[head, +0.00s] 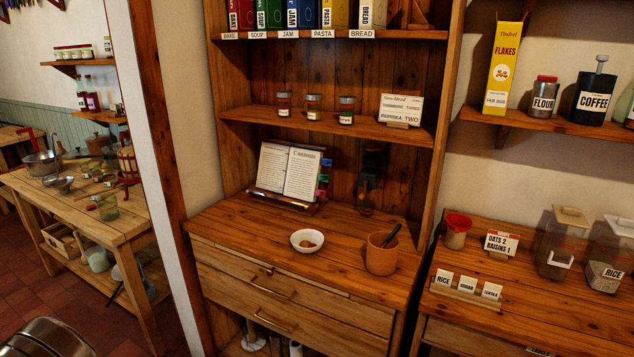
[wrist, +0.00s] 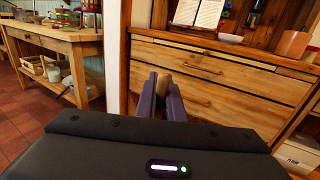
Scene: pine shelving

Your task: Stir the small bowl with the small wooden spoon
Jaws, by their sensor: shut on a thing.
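The small bowl (head: 307,241) is white and sits on the wooden counter of the middle shelving unit, with a little brown stuff inside. It also shows at the top of the wrist view (wrist: 230,38), where its inside is hidden. My gripper (wrist: 167,86) has two purple fingers and shows only in the wrist view. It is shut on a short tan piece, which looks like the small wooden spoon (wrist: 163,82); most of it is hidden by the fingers. The gripper is in front of the drawers, apart from the bowl.
A terracotta pot (head: 381,256) with a dark-handled utensil stands right of the bowl. An open book (head: 289,172) on a stand is behind it. Drawers (head: 275,291) lie below the counter. A wooden table (head: 117,228) with clutter stands at the left. The counter's left front is clear.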

